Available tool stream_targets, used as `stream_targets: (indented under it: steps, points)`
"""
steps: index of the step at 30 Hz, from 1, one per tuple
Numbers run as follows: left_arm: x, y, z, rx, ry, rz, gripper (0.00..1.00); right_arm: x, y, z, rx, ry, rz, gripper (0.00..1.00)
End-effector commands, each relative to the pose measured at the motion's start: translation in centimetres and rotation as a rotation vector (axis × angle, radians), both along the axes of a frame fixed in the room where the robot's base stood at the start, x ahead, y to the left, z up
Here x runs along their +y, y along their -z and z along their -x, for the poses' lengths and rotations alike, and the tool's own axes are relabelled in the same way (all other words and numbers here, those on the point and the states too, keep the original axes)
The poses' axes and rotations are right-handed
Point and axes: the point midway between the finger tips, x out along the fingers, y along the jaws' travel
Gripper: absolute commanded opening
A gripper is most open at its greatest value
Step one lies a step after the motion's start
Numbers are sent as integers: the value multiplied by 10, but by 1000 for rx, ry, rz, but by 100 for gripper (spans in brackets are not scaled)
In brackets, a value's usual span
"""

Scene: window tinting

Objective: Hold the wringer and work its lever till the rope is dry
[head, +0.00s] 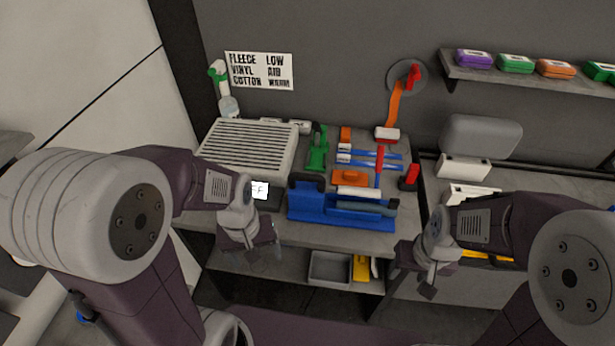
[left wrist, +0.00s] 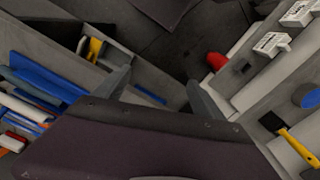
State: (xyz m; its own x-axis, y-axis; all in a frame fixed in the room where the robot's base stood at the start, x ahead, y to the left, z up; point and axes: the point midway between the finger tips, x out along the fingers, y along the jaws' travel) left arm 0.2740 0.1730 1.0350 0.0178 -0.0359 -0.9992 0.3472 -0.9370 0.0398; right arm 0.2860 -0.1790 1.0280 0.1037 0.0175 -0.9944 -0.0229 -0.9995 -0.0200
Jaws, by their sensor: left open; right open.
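The blue wringer (head: 312,208) sits near the front edge of the bench in the head view. A grey-blue roll, probably the rope (head: 366,206), lies along its right part. A dark handle (head: 306,182), possibly the lever, stands at its left end. My left gripper (head: 264,252) is in front of the bench edge, left of the wringer and apart from it. In the left wrist view my left gripper (left wrist: 160,92) has its fingers apart with nothing between them. My right gripper (head: 417,276) is open and empty, in front and right of the wringer, touching nothing I can see.
A grey slatted box (head: 246,146) stands at the back left of the bench. A green tool (head: 318,148), an orange block (head: 350,177) and blue strips lie behind the wringer. A lower shelf holds a grey tray (head: 329,268) and a yellow tool (head: 361,268).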

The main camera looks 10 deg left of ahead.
Motion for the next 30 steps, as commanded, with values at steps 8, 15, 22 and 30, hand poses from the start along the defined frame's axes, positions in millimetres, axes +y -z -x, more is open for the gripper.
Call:
stream_targets:
  steps: [8,15,22,30]
  points:
    - [-30,-69,-108,73,-681,151,80,0,0,0,0,0,0,52]
    - [-41,-100,-204,197,-1074,284,80,0,0,0,0,0,0,52]
    - [-23,-70,-266,230,-1165,346,80,0,0,0,0,0,0,52]
    - [-12,-43,-262,277,-1195,322,80,0,0,0,0,0,0,52]
